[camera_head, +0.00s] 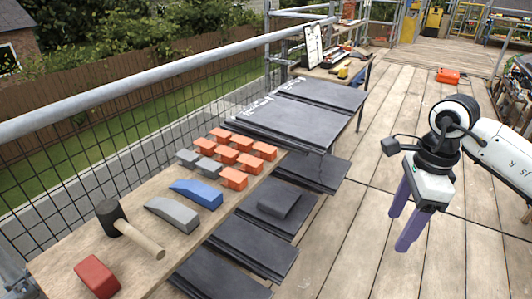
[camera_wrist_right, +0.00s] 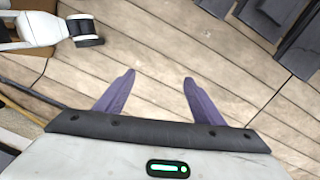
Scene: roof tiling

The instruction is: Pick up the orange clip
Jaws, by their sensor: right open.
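Several small orange blocks (camera_head: 239,158), which look like the orange clips, sit in rows on the wooden bench (camera_head: 140,210) in the head view. Which one is meant cannot be told. Grey blocks (camera_head: 207,166) of similar shape lie at their left edge. My right gripper (camera_head: 399,230) has purple fingers pointing down over the wooden deck, well to the right of the bench. It is open and empty, and the right wrist view shows only deck boards between its fingertips (camera_wrist_right: 159,78). My left gripper is not in view.
On the bench are a blue wedge (camera_head: 196,194), a grey wedge (camera_head: 172,215), a mallet (camera_head: 131,229) and a red block (camera_head: 97,277). Dark slates (camera_head: 245,248) lie right of the bench. A railing (camera_head: 160,80) runs behind it. The deck (camera_head: 350,240) under my right gripper is clear.

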